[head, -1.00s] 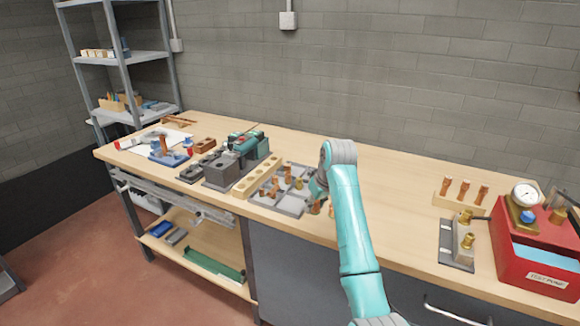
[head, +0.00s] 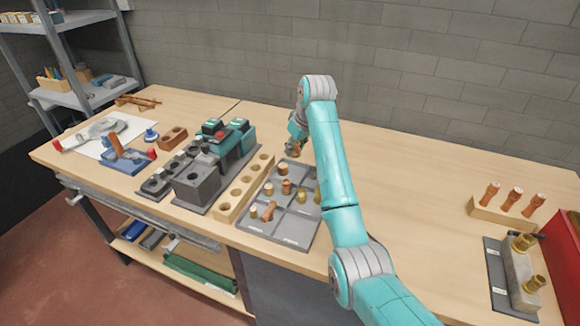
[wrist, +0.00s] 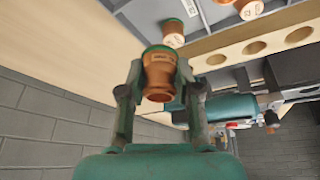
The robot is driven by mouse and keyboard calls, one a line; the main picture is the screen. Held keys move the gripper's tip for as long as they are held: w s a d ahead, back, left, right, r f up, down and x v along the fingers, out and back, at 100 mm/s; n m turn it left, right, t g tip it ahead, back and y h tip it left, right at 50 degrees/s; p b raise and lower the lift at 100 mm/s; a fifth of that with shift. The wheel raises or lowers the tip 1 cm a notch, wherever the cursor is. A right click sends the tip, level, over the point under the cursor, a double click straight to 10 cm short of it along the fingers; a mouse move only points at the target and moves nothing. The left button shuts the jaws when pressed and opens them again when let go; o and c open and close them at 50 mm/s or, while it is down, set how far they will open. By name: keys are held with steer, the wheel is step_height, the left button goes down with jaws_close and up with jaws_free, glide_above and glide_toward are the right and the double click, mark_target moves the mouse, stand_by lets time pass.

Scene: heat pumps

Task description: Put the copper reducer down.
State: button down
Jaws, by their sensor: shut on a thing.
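My gripper (wrist: 160,80) is shut on the copper reducer (wrist: 158,74), a short copper fitting with a wide end, a narrower end and a green band, in the wrist view. The fingers press on its two sides. In the head view my gripper (head: 297,134) is near the back of the grey tray, and the reducer (head: 293,149) shows small and partly hidden below it. It appears to be held above the bench. The grey compartment tray (head: 291,232) holds several copper and brass fittings, some standing and one lying at the front left.
A wooden block with holes (head: 228,208) runs along the tray's left side. A grey and green machine (head: 197,186) stands further left. At right are a wooden rack of copper pieces (head: 488,212) and a metal block with brass fittings (head: 515,275). The bench (head: 410,160) behind my arm is clear.

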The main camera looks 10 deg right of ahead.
mark_target(292, 175)
step_height(292, 175, down, 9)
steer(key=shift+r, duration=0.1)
stand_by(0.3)
steer(key=shift+s, duration=0.1)
steer(key=c, duration=0.8)
jaws_free()
steer(key=v, duration=1.2)
steer(key=shift+a, duration=0.1)
